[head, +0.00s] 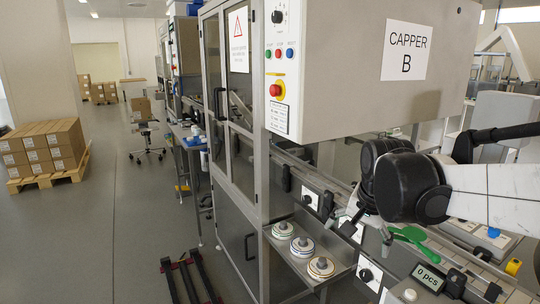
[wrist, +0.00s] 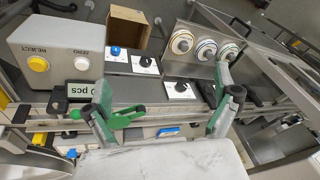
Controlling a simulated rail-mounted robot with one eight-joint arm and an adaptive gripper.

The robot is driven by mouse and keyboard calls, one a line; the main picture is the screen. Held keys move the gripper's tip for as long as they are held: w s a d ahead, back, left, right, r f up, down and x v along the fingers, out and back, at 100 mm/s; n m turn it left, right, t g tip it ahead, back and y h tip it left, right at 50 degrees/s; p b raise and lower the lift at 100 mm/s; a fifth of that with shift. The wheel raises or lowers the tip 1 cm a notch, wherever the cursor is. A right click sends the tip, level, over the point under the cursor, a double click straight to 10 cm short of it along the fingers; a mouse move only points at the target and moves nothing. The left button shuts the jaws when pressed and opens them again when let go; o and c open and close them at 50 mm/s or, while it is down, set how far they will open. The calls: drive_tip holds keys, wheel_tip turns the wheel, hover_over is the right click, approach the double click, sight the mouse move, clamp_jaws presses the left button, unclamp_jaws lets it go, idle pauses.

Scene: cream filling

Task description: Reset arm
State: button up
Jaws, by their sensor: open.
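My gripper (wrist: 161,84) is open, its two green-padded fingers spread wide with nothing between them in the wrist view. In the head view my gripper is at the right, over the conveyor side of the machine, mostly hidden behind my black wrist joint. A green handle (head: 412,236) lies just right of and below my wrist in the head view. The handle also shows in the wrist view (wrist: 122,119), beside the left finger; I cannot tell whether they touch.
The CAPPER B machine (head: 372,80) stands close behind my arm. Several round discs (head: 302,246) sit on a metal shelf. A counter display (head: 429,276) reads 0 pcs. The wrist view shows a button box (wrist: 62,50) and an open cardboard box (wrist: 126,28). The left floor is mostly clear.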

drive_tip(key=s+f+n+t, duration=0.2)
drive_tip(key=s+n, duration=0.4)
drive_tip(key=s, duration=1.2)
drive_tip(key=shift+s+f+n+t, duration=0.2)
drive_tip(key=shift+f+n+t, duration=0.2)
drive_tip(key=shift+t, duration=0.1)
drive_tip(key=shift+a, duration=0.1)
